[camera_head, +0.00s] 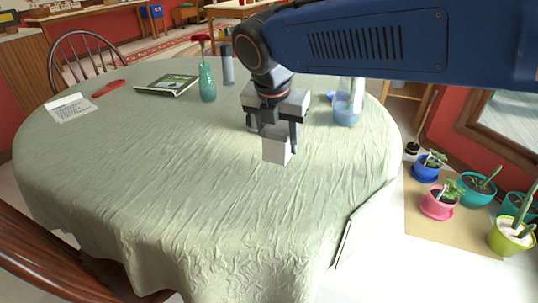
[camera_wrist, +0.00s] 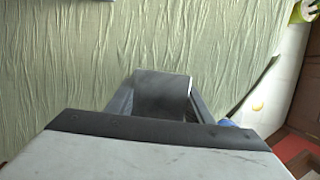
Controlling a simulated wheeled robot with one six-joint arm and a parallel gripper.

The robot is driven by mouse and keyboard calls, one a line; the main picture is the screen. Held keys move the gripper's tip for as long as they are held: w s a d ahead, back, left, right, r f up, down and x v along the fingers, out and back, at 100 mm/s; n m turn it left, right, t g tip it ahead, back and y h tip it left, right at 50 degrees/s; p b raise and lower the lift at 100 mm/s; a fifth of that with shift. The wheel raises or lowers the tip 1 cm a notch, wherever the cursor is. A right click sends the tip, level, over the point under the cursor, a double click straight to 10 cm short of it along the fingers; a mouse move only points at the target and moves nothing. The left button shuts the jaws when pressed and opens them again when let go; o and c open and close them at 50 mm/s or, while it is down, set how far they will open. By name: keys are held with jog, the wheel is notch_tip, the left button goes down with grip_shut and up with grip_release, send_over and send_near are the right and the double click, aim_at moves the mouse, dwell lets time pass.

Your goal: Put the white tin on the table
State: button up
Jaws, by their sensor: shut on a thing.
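My gripper (camera_head: 281,137) is shut on the white tin (camera_head: 277,150), a small pale box-shaped thing whose lower part shows below the fingers. The wrist view shows the tin (camera_wrist: 163,93) in grey shade between the two fingers (camera_wrist: 162,105). The table (camera_head: 150,180) is large and round, with a wrinkled pale green cloth. The tin is over the table's right half; I cannot tell whether its bottom touches the cloth. Its upper part is hidden by the fingers.
A blue-tinted glass (camera_head: 346,110) stands right of my gripper. A teal vase (camera_head: 208,84) with a red flower, a dark cylinder (camera_head: 228,66), a framed picture (camera_head: 168,86) and a red object (camera_head: 108,88) are at the back. Potted plants (camera_head: 440,200) stand at right.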

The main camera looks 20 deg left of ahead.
aim_at(276, 132)
notch_tip(276, 132, down, 3)
jog(key=shift+a+r, duration=0.1)
jog(key=shift+f, duration=1.85)
jog(key=o, duration=1.2)
jog(key=shift+f, duration=0.1)
jog(key=v, duration=1.2)
